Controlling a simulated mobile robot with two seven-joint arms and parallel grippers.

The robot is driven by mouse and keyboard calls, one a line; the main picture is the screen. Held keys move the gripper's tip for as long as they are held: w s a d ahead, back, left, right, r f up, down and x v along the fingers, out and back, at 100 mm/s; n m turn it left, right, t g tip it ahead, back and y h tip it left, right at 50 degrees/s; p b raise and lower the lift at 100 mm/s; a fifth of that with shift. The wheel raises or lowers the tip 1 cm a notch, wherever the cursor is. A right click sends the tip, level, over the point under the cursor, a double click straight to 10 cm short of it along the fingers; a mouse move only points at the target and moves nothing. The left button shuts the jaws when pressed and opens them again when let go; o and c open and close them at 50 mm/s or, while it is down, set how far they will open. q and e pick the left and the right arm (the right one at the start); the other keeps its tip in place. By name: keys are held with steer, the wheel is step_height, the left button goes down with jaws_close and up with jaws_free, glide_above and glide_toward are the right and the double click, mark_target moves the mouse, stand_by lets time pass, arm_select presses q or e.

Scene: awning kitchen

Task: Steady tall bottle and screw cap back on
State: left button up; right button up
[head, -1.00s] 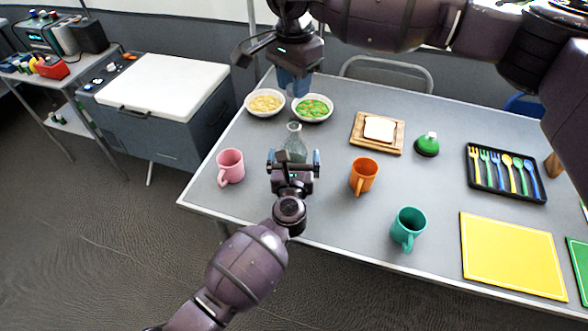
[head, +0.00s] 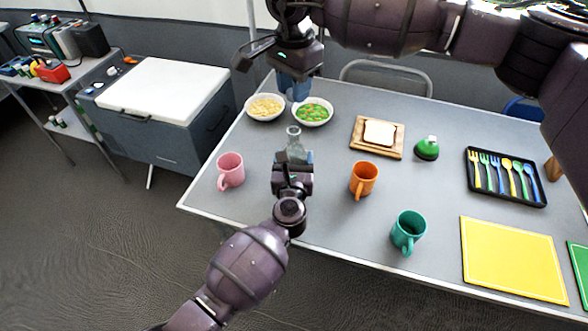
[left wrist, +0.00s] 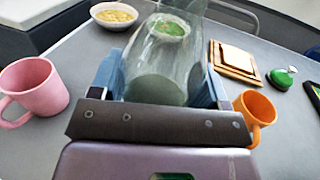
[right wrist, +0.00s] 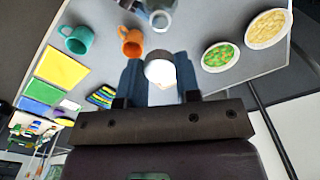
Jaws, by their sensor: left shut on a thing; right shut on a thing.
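A tall clear glass bottle (head: 293,139) stands upright near the table's front left part, its neck open. My left gripper (head: 294,158) is shut on the bottle's body; the left wrist view shows the glass (left wrist: 160,65) between its blue fingers. My right gripper (head: 294,88) hangs above the table, near the two bowls and beyond the bottle in the head view. It is shut on a whitish cap (right wrist: 160,69), seen between its fingers in the right wrist view. The cap is apart from the bottle (right wrist: 161,17). In the head view the cap is hidden.
A pink mug (head: 230,170) stands left of the bottle and an orange mug (head: 362,179) right of it. A pasta bowl (head: 265,107) and a vegetable bowl (head: 313,111) stand behind. A teal mug (head: 407,231), bread board (head: 361,146) and cutlery tray (head: 507,197) lie farther right.

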steer(key=shift+f, duration=2.5)
steer(key=shift+f, duration=0.1)
steer(key=shift+f, duration=0.8)
steer(key=shift+f, duration=0.5)
